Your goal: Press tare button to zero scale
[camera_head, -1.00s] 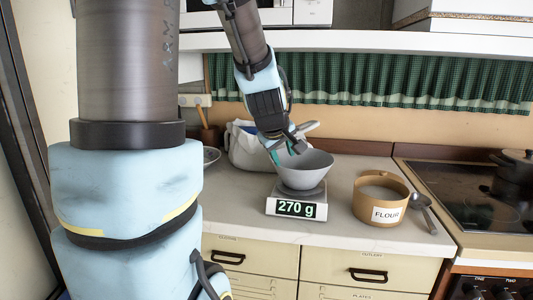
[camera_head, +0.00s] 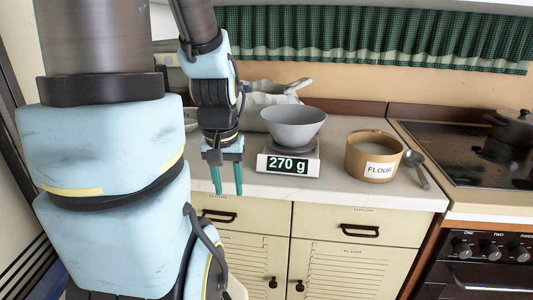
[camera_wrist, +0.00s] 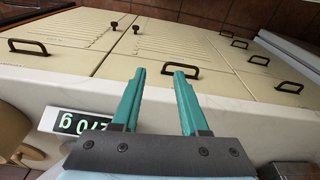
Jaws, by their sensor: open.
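The kitchen scale (camera_head: 307,163) stands on the worktop near its front edge, and its display (camera_head: 287,164) reads 270 g. A grey bowl (camera_head: 293,127) sits upright on top of the scale. I cannot make out a tare button in either view. My gripper (camera_head: 228,192) is open and empty, left of the scale and apart from it, pointing down at the worktop's front edge. In the wrist view my gripper (camera_wrist: 159,72) shows two green fingers spread apart, with the scale's display (camera_wrist: 83,123) to their left.
A flour tub (camera_head: 373,160) stands right of the scale, with a spoon (camera_head: 417,167) beside it. A hob (camera_head: 460,155) with a dark pot (camera_head: 514,127) is at the right. A pale bag (camera_head: 262,94) is behind the bowl. Drawers and cupboards (camera_head: 345,224) lie below the worktop edge.

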